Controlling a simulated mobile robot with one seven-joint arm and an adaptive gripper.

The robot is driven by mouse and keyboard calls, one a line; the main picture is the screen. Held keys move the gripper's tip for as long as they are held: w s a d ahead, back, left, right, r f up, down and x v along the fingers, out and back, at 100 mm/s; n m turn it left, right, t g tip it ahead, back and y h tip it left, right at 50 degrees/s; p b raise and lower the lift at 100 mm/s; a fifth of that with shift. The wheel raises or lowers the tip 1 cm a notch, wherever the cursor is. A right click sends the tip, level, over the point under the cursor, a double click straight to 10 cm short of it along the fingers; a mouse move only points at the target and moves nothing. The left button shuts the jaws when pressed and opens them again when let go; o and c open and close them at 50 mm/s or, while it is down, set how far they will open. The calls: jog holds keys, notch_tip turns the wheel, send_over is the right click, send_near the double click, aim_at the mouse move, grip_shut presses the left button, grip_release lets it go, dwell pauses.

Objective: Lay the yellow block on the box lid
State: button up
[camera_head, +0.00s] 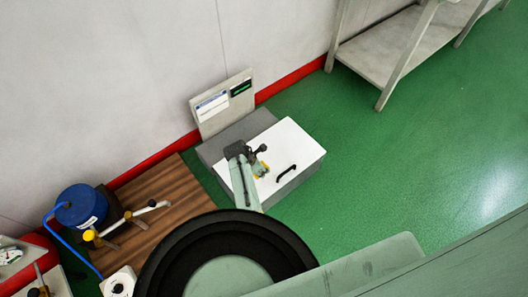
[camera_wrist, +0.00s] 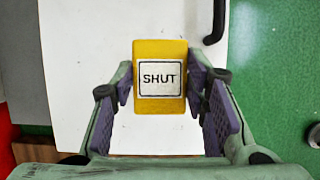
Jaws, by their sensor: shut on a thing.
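The yellow block (camera_wrist: 160,48) carries a white label reading "SHUT" and sits between the two fingers of my gripper (camera_wrist: 161,92) in the wrist view. My gripper is shut on it, with a finger pad at each side. The white box lid (camera_head: 292,146) with a black handle (camera_head: 286,173) lies under the block. The lid fills the middle of the wrist view (camera_wrist: 80,70). I cannot tell whether the block touches the lid.
A grey panel with a small display (camera_head: 222,103) stands behind the box. A wooden board (camera_head: 165,193) with a blue container (camera_head: 80,206) is at the left. A metal shelf (camera_head: 385,50) stands at the upper right. Green floor is clear right of the box.

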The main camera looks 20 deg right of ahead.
jog(key=w+d+b, duration=0.1)
jog(key=w+b, duration=0.2)
jog(key=w+d+f+b, duration=0.1)
jog(key=w+d+b, duration=0.1)
jog(key=w+b, duration=0.1)
jog(key=w+d+b, duration=0.2)
jog(key=b, duration=0.2)
jog(key=shift+w+f+b, duration=0.3)
jog(key=shift+w+f, duration=0.05)
jog(key=shift+w, duration=0.05)
jog(key=shift+w+d+r+b, duration=0.2)
jog(key=shift+w+d+b, duration=0.1)
jog(key=shift+w+b, duration=0.2)
jog(key=shift+w+d+f+b, duration=0.1)
jog(key=shift+w+b, duration=0.05)
jog(key=shift+b, duration=0.15)
jog(key=shift+w+f+b, duration=0.2)
jog(key=shift+f+b, duration=0.1)
jog(key=shift+b, duration=0.35)
notch_tip(320, 180, down, 3)
jog(key=b, duration=0.3)
jog(key=shift+d, duration=0.1)
jog(key=shift+r, duration=0.2)
